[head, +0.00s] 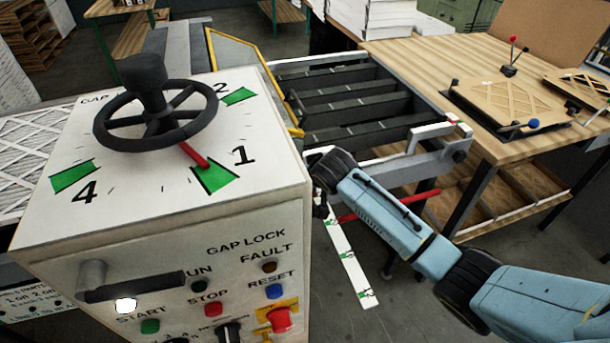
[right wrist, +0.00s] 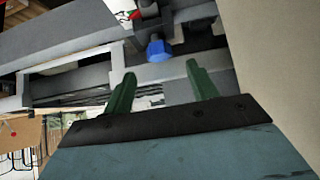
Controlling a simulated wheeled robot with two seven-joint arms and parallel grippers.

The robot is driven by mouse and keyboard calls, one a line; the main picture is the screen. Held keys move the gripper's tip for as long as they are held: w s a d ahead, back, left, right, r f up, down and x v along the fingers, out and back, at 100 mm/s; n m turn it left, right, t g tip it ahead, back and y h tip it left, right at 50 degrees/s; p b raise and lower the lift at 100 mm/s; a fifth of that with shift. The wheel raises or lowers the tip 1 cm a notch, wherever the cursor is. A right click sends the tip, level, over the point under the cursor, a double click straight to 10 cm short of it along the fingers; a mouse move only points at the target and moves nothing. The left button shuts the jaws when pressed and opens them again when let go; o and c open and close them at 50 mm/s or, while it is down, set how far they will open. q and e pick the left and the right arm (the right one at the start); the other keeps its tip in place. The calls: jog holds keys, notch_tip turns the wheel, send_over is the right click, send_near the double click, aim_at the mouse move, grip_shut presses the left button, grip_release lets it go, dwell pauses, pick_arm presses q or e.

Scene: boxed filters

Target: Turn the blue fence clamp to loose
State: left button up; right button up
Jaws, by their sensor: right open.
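A blue knob (right wrist: 158,48), which looks like the blue fence clamp, shows in the right wrist view on a dark fitting by a grey rail. My right gripper (right wrist: 160,69) is open, with its two green fingers apart. The knob appears between and beyond the fingertips, and I see no contact. Whether the clamp is tight or loose I cannot tell. In the head view my right arm (head: 385,215) reaches to the side of the white control box, and its fingers and this knob are not clearly visible. My left gripper is not in view.
The control box (head: 265,215) with a black handwheel (head: 155,115) stands close left of my right arm. A red bar (head: 405,200) passes behind the arm. Slatted rails (head: 350,95) lie beyond. A wooden bench (head: 420,50) at right holds a fixture with a blue-balled lever (head: 533,123).

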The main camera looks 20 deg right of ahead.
jog(key=shift+b+x, duration=0.4)
jog(key=shift+x, duration=2.35)
jog(key=c, duration=1)
